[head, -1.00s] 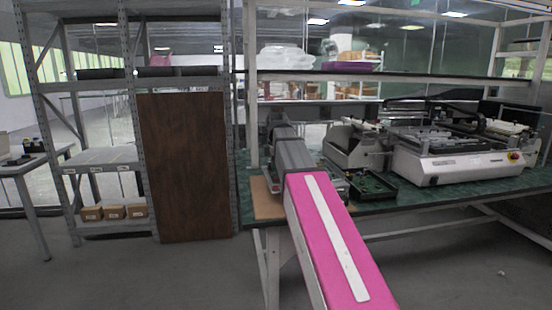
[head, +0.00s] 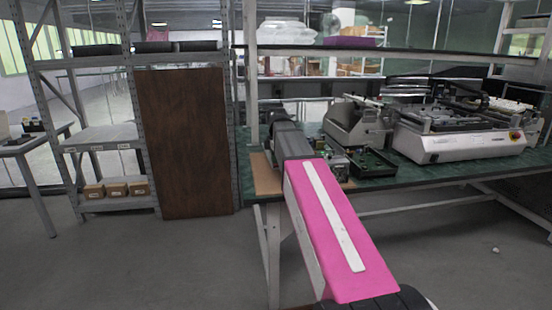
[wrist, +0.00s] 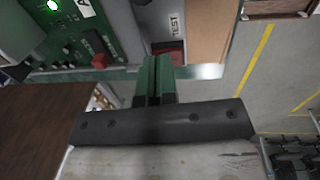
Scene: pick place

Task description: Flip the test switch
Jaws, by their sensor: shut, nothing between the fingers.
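The test switch (wrist: 172,56) shows in the wrist view as a red piece in a dark recess of a grey panel. The word TEST is printed on the panel just above it. My gripper (wrist: 154,62) has green fingers that are together and empty, and their tips overlap the left part of the switch in the picture. I cannot tell whether they touch it. Whether the switch is up or down is not clear. In the head view my arm reaches to the bench's left end and hides the switch.
The green-topped bench (head: 410,180) also holds a black tray (head: 372,163) and a white machine (head: 465,147). A shelf rack stands left.

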